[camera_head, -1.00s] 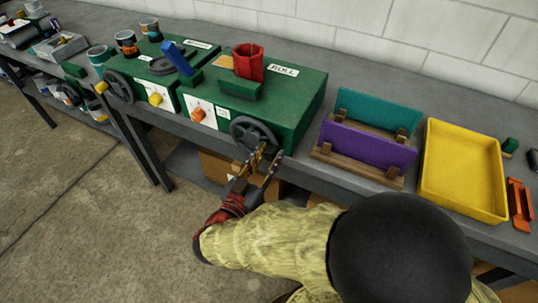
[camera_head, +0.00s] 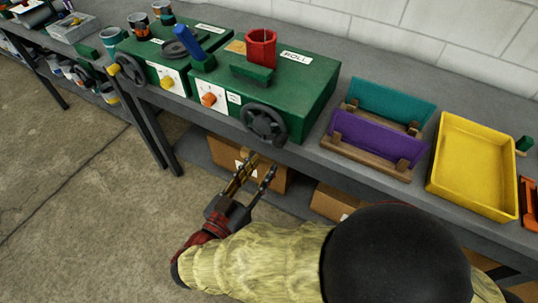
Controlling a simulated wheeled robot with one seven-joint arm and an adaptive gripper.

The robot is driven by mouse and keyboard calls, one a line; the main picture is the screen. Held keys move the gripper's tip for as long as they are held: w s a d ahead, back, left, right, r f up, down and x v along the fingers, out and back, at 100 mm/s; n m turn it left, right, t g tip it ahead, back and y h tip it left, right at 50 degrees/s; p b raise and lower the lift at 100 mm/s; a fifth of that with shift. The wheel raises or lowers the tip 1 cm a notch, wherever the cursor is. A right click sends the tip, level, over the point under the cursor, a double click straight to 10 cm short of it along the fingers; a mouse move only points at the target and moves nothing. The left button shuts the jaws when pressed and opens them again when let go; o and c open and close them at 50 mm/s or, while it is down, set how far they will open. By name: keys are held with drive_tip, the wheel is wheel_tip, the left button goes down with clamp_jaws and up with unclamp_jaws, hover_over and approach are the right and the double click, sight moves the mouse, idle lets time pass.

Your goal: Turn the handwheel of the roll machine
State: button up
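The green roll machine (camera_head: 310,85), labelled "ROLL", stands on the grey bench. Its dark spoked handwheel (camera_head: 263,123) is on the front face at the lower right. A red cup-like piece (camera_head: 261,47) stands upright on top of the machine. My gripper (camera_head: 260,170) is below the handwheel and in front of the bench, apart from the wheel. Its two fingers are spread with a gap between them, and nothing shows in the gap.
A second green machine (camera_head: 150,55) with its own handwheel (camera_head: 130,68) stands to the left. Purple (camera_head: 375,140) and teal (camera_head: 392,102) panels in wooden stands and a yellow tray (camera_head: 474,167) are to the right. Cardboard boxes (camera_head: 223,152) sit under the bench.

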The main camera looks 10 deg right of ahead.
drive_tip(key=shift+v, duration=1.25)
drive_tip(key=s+d+f+n+g+y+p, duration=0.1)
drive_tip(key=s+d+f+n+g+y, duration=0.15)
drive_tip(key=s+f+n+g, duration=0.35)
drive_tip(key=s+d+f+n+g+y, duration=0.25)
drive_tip(key=s+n+g, duration=0.2)
drive_tip(key=n, duration=0.35)
wheel_tip(320, 180, up, 12)
drive_tip(key=w+d+m+y+p, duration=0.1)
drive_tip(key=d+m+y+p, duration=0.1)
drive_tip(key=y+p, duration=0.35)
drive_tip(key=w+d+r+m+t, duration=0.2)
drive_tip(key=d+r+m, duration=0.4)
drive_tip(key=d+r, duration=0.3)
drive_tip(key=shift+d+r+p, duration=0.25)
drive_tip(key=shift+r+p, duration=0.05)
drive_tip(key=shift+r, duration=0.3)
